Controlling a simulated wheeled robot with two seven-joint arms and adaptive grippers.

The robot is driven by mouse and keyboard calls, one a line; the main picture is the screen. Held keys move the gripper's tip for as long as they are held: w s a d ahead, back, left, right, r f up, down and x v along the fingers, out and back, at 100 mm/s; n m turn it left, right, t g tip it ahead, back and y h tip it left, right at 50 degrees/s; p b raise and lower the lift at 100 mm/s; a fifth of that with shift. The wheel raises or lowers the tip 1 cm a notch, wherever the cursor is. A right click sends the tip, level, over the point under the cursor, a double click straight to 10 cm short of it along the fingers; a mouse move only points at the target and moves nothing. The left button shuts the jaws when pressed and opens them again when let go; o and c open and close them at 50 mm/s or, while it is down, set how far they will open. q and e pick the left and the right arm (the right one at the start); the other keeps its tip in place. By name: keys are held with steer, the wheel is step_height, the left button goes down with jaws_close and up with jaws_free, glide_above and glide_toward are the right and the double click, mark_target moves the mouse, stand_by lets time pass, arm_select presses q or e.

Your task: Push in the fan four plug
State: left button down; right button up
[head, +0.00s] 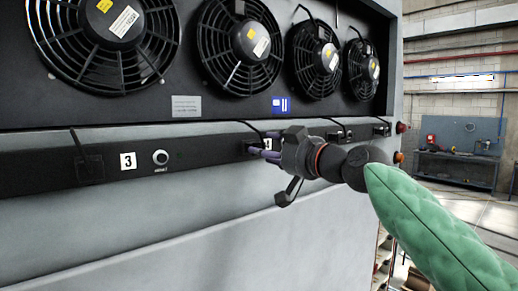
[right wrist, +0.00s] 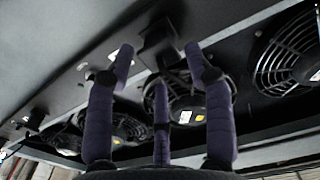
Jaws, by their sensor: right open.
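The fan four plug (head: 252,146) is a small dark block on the black rail, beside a white label marked 4 (head: 267,143) that is partly hidden by my gripper. A black cable runs up from it. My right gripper (head: 264,154) is at the plug, its purple fingers pointing at the rail. In the right wrist view, the open fingers (right wrist: 158,58) stand on both sides of the dark plug (right wrist: 157,40), with a gap to each side. I cannot tell how deep the plug sits or whether a finger touches it. My left gripper is out of view.
Several round black fans (head: 241,42) fill the recess above the rail. Another plug (head: 90,168) with a cable, a label 3 (head: 128,161) and a round knob (head: 160,157) are to the left. More plugs (head: 340,134) are right, behind my arm. A workbench (head: 455,165) stands far off.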

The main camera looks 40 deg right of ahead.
steer(key=s, duration=0.8)
steer(key=shift+d, duration=0.3)
steer(key=shift+w, duration=0.1)
